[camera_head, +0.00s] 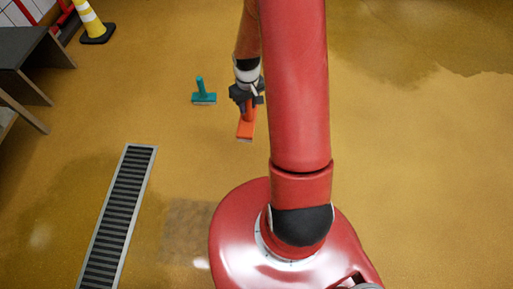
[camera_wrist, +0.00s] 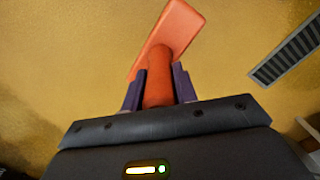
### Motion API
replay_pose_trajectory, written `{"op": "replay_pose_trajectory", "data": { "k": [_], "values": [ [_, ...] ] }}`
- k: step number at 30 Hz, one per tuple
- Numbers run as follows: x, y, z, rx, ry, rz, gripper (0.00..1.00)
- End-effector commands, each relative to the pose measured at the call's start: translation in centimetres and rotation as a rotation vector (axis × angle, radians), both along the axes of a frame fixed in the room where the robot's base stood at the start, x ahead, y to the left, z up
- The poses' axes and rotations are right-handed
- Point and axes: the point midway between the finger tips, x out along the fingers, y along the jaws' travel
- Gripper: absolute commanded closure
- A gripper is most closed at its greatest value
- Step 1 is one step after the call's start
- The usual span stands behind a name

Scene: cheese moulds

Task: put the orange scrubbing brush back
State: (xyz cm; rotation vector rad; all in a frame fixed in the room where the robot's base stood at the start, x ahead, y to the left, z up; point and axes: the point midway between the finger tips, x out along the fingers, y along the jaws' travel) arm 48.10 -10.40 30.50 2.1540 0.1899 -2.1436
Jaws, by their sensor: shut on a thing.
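The orange scrubbing brush (camera_head: 245,130) is in my gripper (camera_head: 246,101), with its block pointing down towards the front in the head view. In the wrist view, my gripper (camera_wrist: 159,92) is shut on the round handle of the orange brush (camera_wrist: 172,35), one dark finger on each side. The flat orange block extends beyond the fingertips. The lower end of the handle is hidden by the gripper body. I cannot tell from these views how high the brush is above the floor. No holder for the brush can be made out.
A teal brush (camera_head: 204,98) stands on the yellow-brown floor left of my gripper. A long drain grate (camera_head: 120,215) lies at front left and shows in the wrist view (camera_wrist: 290,50). A grey table (camera_head: 30,50) and a yellow cone (camera_head: 93,25) are at far left. The right floor is clear, with a wet patch.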

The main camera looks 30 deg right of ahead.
Motion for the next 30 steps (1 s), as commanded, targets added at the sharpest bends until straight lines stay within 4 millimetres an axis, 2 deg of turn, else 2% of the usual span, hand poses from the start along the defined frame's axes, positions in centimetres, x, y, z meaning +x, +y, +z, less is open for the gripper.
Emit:
{"op": "replay_pose_trajectory", "data": {
  "k": [1, 6, 10, 24, 30],
  "values": [
    [0.0, -1.1, 0.3, -0.005, -0.005, 0.006, 1.0],
    [-0.2, -3.0, 1.8, -0.017, 0.0, 0.036, 1.0],
    [-0.4, -3.4, 1.0, -0.019, 0.004, 0.043, 1.0],
    [-0.4, -3.3, -10.9, -0.018, 0.006, 0.044, 1.0],
    [-0.3, -3.4, -13.4, -0.02, 0.002, 0.044, 1.0]
  ]
}}
